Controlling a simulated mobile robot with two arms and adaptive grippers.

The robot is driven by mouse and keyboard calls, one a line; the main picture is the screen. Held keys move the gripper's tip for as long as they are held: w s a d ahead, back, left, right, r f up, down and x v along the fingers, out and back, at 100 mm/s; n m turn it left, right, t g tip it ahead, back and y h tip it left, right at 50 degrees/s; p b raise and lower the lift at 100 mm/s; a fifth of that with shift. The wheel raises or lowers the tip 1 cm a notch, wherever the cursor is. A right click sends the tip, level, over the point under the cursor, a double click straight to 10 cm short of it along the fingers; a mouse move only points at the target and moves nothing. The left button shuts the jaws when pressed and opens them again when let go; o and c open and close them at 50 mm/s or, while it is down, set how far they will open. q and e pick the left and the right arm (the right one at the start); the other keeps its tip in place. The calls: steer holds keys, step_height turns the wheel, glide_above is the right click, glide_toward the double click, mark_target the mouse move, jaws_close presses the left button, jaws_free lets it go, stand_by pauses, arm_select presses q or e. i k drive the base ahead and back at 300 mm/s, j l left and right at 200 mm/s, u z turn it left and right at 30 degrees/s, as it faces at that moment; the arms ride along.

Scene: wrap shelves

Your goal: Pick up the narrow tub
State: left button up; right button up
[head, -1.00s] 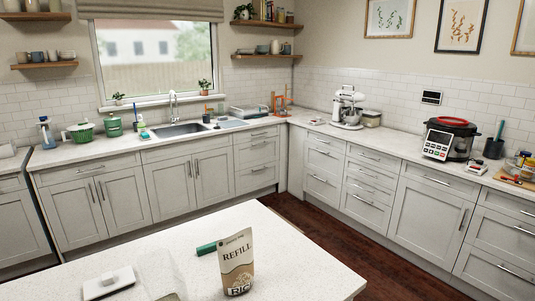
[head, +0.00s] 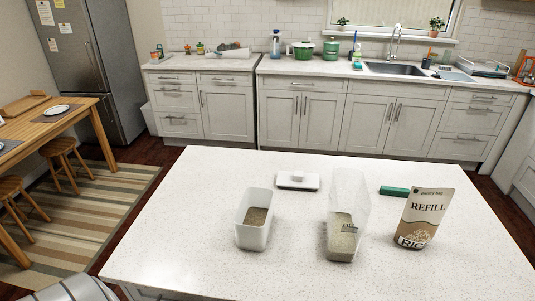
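Two tubs stand upright on the white speckled island counter (head: 180,230). One is a short whitish open tub (head: 252,237), left of centre, with brown grainy contents inside. The other is a tall, slim, clear tub (head: 348,195) to its right, with pale contents in its lower part and a small label on its front. The tall one looks the narrower. The two stand apart with bare counter between them. Neither of my grippers is in view.
A white lid-like piece (head: 298,181) lies behind the tubs. A green bar-shaped item (head: 393,191) lies near the upright rice refill pouch (head: 424,218), right of the tall tub. The counter's front and left are clear. A wooden table (head: 40,125) and stools stand far left.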

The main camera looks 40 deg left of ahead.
mark_target(253, 218)
steer(key=u, duration=1.25)
